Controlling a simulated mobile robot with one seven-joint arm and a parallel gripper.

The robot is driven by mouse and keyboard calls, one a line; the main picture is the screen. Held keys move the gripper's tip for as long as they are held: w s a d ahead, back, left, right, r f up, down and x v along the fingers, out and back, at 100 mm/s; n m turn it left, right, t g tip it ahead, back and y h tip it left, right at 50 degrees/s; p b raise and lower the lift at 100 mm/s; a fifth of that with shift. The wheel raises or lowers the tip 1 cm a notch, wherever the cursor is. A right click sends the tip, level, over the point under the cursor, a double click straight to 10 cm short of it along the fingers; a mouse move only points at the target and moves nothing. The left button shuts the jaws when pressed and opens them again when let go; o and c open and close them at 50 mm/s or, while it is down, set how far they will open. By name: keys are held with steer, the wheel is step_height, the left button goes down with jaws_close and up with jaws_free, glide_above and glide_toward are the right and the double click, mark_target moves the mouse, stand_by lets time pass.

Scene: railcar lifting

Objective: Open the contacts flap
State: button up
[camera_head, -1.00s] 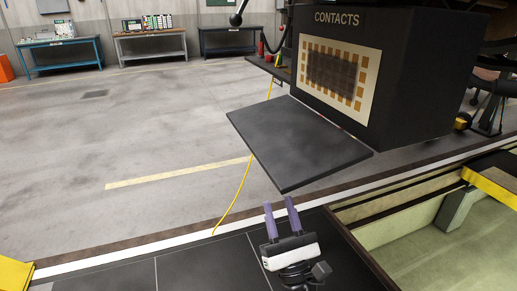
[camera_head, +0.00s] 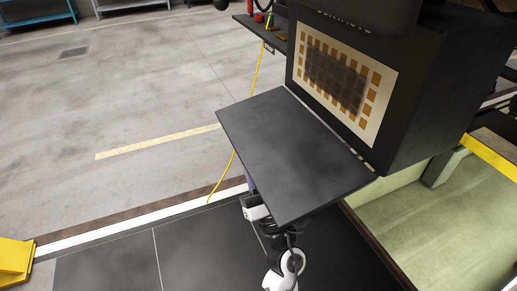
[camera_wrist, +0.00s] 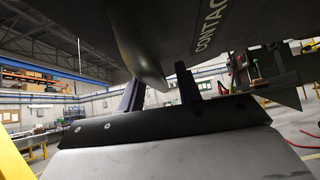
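The contacts flap (camera_head: 292,150) is a dark flat panel. It juts out almost level from the lower edge of the black contacts box (camera_head: 430,80), and the box's panel of orange contact squares (camera_head: 340,75) is uncovered. My gripper (camera_wrist: 158,88) has its two fingers apart in the wrist view, with nothing clearly held between them. In the head view its white body (camera_head: 255,208) shows at the flap's near left edge, and the flap hides most of the fingers. I cannot tell whether they touch the flap.
A yellow cable (camera_head: 235,150) runs along the floor left of the flap. A pale green pit (camera_head: 445,225) lies at the right, and a yellow block (camera_head: 15,260) stands at the lower left.

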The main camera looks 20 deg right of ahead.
jaws_close()
stand_by(0.3)
steer(key=shift+r, duration=0.1)
